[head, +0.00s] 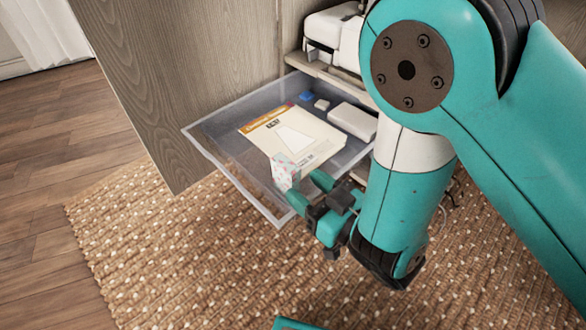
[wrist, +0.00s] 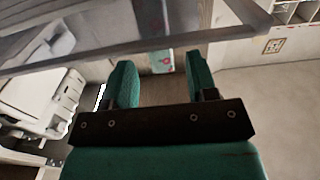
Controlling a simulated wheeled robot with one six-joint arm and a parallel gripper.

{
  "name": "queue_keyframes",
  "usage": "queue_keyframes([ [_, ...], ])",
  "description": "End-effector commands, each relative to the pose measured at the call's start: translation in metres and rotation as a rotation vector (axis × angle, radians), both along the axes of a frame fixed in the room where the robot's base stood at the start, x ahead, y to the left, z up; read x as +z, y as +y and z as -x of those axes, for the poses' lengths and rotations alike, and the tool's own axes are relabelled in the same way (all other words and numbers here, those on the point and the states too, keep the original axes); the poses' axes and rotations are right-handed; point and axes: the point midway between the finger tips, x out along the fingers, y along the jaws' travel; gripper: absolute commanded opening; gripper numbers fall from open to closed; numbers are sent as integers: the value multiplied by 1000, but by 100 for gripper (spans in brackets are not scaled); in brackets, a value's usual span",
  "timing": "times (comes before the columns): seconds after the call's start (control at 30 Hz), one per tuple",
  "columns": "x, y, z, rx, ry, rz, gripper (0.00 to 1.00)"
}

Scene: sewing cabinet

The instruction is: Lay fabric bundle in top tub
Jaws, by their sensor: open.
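A translucent tub (head: 215,152) is pulled out of the cabinet in the head view. A pale fabric bundle (head: 284,171) with a small reddish pattern shows at the tub's front end, beside a paper pattern envelope. Whether it rests on the tub floor or is raised, I cannot tell. My gripper (head: 307,189) is open at the tub's front right corner, its fingertips close to the bundle. In the wrist view a patterned patch of the bundle (wrist: 166,61) shows between and beyond the fingers (wrist: 160,70). I see no firm contact.
The tub also holds the pattern envelope (head: 290,134), a white block (head: 352,121) and a small blue item (head: 306,96). A white machine (head: 333,32) stands on the shelf above. A wooden cabinet panel (head: 180,70) borders the left. A woven rug (head: 150,255) lies below, mostly clear.

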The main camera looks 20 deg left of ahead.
Motion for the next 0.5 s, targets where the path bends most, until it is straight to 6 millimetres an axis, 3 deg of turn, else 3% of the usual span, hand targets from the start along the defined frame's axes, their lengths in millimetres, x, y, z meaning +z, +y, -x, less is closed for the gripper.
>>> queue_keyframes([
  [0.2, 0, -18, 10, -1, 2, 1, 53],
  [0.5, 4, -19, 2, -30, 13, 13, 53],
])
